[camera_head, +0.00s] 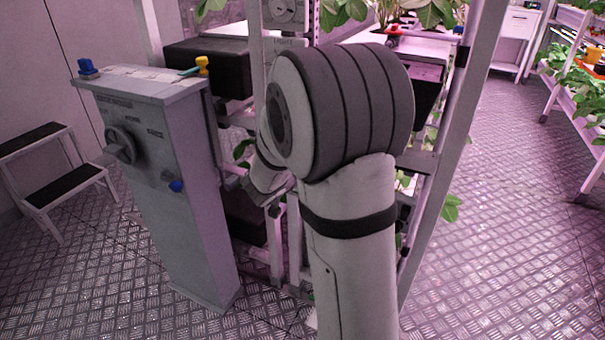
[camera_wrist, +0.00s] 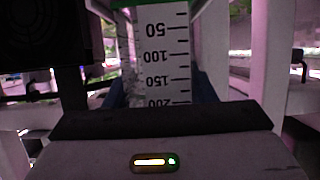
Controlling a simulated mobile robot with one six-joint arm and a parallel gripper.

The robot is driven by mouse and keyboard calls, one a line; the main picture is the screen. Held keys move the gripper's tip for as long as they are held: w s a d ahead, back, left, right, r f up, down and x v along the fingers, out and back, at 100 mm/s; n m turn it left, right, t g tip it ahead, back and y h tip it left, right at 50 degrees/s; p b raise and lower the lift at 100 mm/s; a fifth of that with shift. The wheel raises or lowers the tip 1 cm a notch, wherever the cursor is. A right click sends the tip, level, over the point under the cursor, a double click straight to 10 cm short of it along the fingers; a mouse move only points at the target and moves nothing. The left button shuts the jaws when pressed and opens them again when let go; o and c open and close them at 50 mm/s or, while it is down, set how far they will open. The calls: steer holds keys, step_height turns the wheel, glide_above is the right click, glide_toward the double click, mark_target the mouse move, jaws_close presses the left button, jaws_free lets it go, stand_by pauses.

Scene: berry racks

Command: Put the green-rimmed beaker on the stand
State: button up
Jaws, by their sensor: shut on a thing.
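The green-rimmed beaker (camera_wrist: 162,62) fills the middle of the wrist view, with a white scale marked 50 to 200. A strip of its green rim (camera_wrist: 150,3) shows at the top edge of that view. My gripper (camera_wrist: 160,88) is shut on the beaker, with a dark blue finger at each side of it. In the head view my arm covers the beaker and the gripper's fingertips. I cannot make out the stand in either view.
A grey console (camera_head: 165,180) with knobs stands left of my arm. A plant rack upright (camera_head: 445,150) stands close on the right. A step stool (camera_head: 55,170) is at far left. A planted shelf (camera_head: 575,100) is at far right, with open floor (camera_head: 510,230) before it.

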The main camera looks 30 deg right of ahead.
steer(key=shift+f, duration=0.15)
steer(key=o, duration=1)
